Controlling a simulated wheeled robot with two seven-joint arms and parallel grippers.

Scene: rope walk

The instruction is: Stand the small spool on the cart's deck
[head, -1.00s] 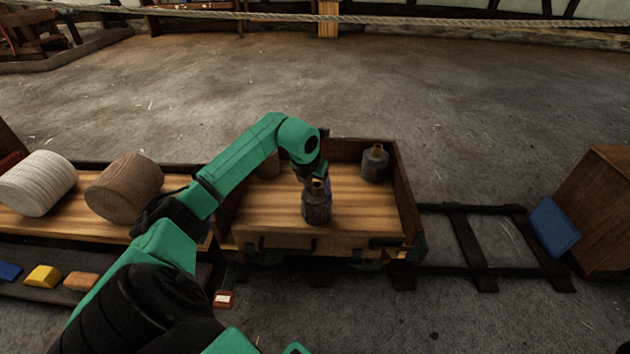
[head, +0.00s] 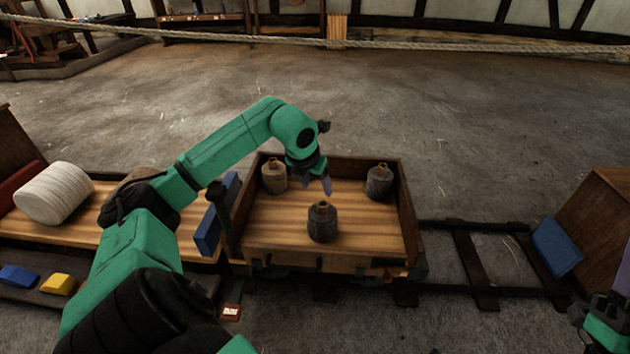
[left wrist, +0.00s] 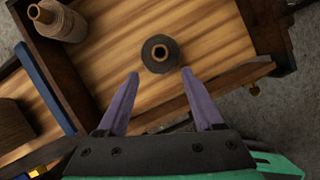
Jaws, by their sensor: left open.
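The cart (head: 330,262) has a wooden deck with raised sides. A small dark spool (head: 322,226) stands upright near the front middle of the deck; it also shows from above in the left wrist view (left wrist: 148,58). A second dark spool (head: 379,183) stands at the back right and a tan spool (head: 274,178) at the back left, also in the left wrist view (left wrist: 62,22). My left gripper (head: 322,186) is open and empty above the deck, behind and apart from the front spool. My right gripper (head: 597,318) shows only partly at the right edge; its jaws are unclear.
A bench left of the cart holds a large white spool (head: 55,192). A blue panel (head: 208,229) stands at the cart's left end. Rails (head: 478,262) run right towards a wooden box (head: 596,215) with a blue face. The deck's right front is clear.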

